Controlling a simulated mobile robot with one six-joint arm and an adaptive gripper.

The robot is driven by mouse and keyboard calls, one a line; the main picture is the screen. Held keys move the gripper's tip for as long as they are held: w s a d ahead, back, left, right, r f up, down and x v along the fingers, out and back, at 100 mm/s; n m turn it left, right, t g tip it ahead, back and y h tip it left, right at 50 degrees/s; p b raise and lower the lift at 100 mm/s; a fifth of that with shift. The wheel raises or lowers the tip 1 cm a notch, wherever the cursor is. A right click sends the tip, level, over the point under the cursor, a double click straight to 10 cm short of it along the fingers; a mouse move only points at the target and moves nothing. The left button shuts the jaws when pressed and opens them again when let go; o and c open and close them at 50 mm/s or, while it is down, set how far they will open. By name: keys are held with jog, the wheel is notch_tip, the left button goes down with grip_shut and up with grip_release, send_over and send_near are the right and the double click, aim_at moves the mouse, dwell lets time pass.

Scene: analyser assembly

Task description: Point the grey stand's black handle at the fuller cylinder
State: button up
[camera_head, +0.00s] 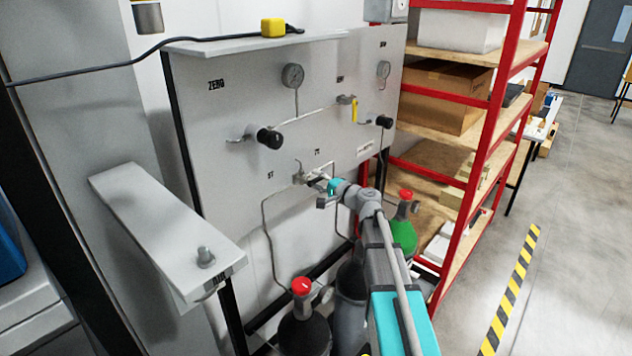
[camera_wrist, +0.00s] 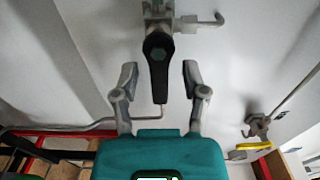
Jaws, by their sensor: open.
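The grey stand (camera_wrist: 157,12) is a valve body on the pale panel, at the top of the wrist view. Its black handle (camera_wrist: 158,85) points down in that view, towards my wrist. My gripper (camera_wrist: 159,74) is open, with one finger on each side of the handle; whether either finger touches it I cannot tell. In the head view my gripper (camera_head: 323,188) is at the low middle of the panel, by the valve (camera_head: 299,177), and mostly hides the handle. A dark cylinder (camera_head: 304,335) with a red cap and a green-shouldered cylinder (camera_head: 404,236) stand below. Their fill is not readable.
The panel (camera_head: 230,130) carries a left gauge (camera_head: 292,75), a right gauge (camera_head: 384,69), black knobs and thin pipes. A yellow lever (camera_head: 355,109) sticks out above my gripper. A red-framed shelf (camera_head: 487,130) stands close on the right. A pale ledge (camera_head: 160,215) juts out on the left.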

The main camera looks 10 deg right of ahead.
jog(key=v, duration=1.1)
jog(key=shift+s+d, duration=0.2)
jog(key=shift+s, duration=0.15)
dwell(2.2)
